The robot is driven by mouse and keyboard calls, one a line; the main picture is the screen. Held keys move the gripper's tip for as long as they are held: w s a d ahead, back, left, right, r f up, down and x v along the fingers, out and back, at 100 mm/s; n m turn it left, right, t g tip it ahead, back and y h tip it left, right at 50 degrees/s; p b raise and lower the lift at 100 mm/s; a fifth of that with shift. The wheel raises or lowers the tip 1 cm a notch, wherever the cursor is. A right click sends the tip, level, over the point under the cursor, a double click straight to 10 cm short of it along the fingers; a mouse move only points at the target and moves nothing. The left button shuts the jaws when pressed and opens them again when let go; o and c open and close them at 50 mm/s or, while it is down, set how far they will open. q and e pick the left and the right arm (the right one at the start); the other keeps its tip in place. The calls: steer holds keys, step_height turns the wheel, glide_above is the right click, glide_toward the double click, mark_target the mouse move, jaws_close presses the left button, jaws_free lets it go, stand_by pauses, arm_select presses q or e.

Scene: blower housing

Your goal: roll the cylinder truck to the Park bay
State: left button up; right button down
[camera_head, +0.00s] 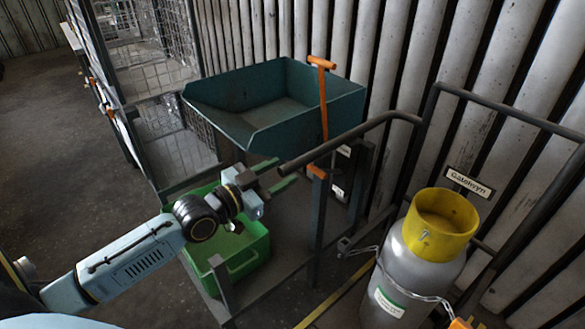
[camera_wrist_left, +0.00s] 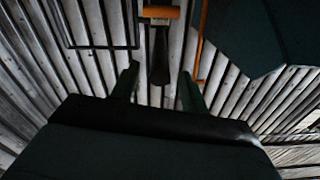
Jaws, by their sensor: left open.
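The cylinder truck (camera_head: 423,110) is a dark tubular frame at the right in the head view. It carries a grey gas cylinder (camera_head: 410,278) with a yellow collar, standing upright with a chain around it. One dark handle bar (camera_head: 340,143) reaches left from the frame. My left gripper (camera_head: 274,175) is open, its green fingers at that handle's free end; I cannot tell whether they touch it. In the left wrist view a dark bar (camera_wrist_left: 159,55) shows between the fingertips (camera_wrist_left: 158,88). My right gripper is not in view. I cannot make out a Park bay marking.
A teal hopper (camera_head: 225,100) and a green bin (camera_head: 245,262) stand near my left arm. An orange-handled bar (camera_head: 323,95) and a dark post with an orange top (camera_head: 317,172) stand close by. A yellow floor line (camera_head: 333,296) runs beside the cylinder. Open floor lies at the left.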

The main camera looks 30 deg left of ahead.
mark_target(292, 167)
arm_select(q)
steer(key=shift+x, duration=2.25)
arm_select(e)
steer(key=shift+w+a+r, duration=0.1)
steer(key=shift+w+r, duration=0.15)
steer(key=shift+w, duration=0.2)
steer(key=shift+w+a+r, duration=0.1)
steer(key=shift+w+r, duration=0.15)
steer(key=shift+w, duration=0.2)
arm_select(q)
steer(key=shift+s, duration=0.1)
jaws_close()
